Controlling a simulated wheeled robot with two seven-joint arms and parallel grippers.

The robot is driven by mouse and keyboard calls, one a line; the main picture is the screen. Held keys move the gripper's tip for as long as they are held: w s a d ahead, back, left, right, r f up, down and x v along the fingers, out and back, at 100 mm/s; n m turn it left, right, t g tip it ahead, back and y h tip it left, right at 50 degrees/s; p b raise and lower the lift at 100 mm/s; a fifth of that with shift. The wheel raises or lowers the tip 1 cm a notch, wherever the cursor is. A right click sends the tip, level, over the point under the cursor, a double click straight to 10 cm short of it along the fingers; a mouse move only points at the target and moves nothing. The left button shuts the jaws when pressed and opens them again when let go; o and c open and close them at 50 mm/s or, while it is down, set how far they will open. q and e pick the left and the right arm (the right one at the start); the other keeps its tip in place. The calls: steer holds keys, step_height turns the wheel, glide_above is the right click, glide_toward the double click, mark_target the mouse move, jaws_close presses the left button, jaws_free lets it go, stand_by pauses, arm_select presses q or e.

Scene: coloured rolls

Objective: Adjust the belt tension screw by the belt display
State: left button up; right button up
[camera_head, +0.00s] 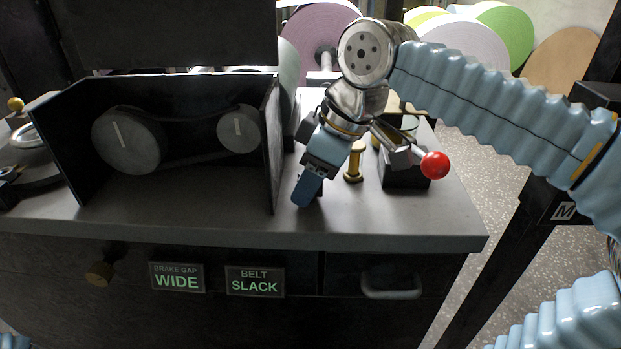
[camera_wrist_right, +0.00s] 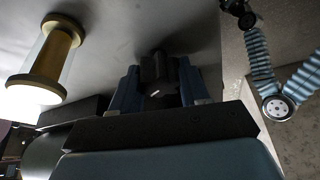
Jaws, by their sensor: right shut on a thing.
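The belt display (camera_head: 254,281) on the cabinet front reads "BELT SLACK" in green. My right gripper (camera_head: 308,191) points down at the tabletop, just right of the belt housing. In the right wrist view its two blue fingers stand on either side of a dark knob with a pale mark, the belt tension screw (camera_wrist_right: 157,82), and are shut on it. In the head view the gripper hides the screw. A blue-sleeved arm of mine shows in the right wrist view; its dark end (camera_wrist_right: 240,13) is too small to read.
The open black belt housing (camera_head: 273,145) holds two grey pulleys. A brass spool-shaped post (camera_head: 353,161) stands close right of the gripper, beside a red-balled lever (camera_head: 434,165). The brake gap display (camera_head: 177,278) reads "WIDE". The front tabletop is clear.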

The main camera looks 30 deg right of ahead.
stand_by(0.4)
steer(key=o, duration=1)
steer(key=shift+o, duration=0.2)
steer(key=p+v, duration=0.2)
steer(key=v, duration=1.1)
steer(key=shift+r, duration=0.45)
